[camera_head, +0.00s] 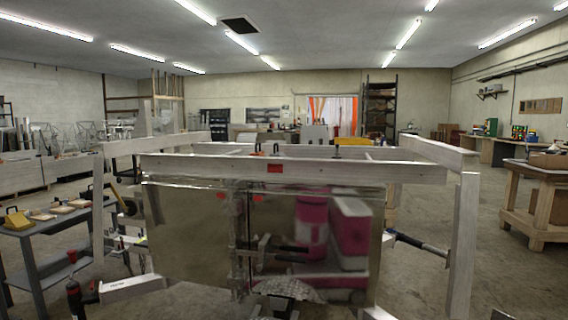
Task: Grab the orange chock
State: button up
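A yellow-orange block with a dark handle (17,220) sits at the left end of the grey table at the left edge of the camera_head view. It is the closest match to an orange chock, but it is small and I cannot be sure. Several flat tan pieces, some with yellow on them, lie in a row to its right on the same tabletop. My gripper does not clearly show in this view, so I cannot place it relative to the block.
A trailer frame of pale beams with a shiny metal panel (190,240) fills the middle, with clamps on it. The grey table (50,228) stands left of it. A wooden workbench (540,190) stands at right. Concrete floor (425,215) is open between the frame and the workbench.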

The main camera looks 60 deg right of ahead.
aim_at(257, 154)
jog(key=z, duration=0.5)
jog(key=i+z, duration=0.1)
jog(key=z, duration=0.35)
jog(key=j+z, duration=0.1)
jog(key=z, duration=0.4)
jog(key=i+j+z, duration=0.1)
jog(key=z, duration=0.4)
jog(key=i+j+z, duration=0.15)
jog(key=j+z, duration=0.35)
jog(key=i+j+z, duration=0.1)
jog(key=j+z, duration=0.9)
jog(key=k+j, duration=0.1)
jog(key=j, duration=0.4)
jog(key=k+j, duration=0.1)
jog(key=j, duration=0.45)
jog(key=j+z, duration=0.1)
jog(key=j, duration=0.4)
jog(key=k, duration=0.05)
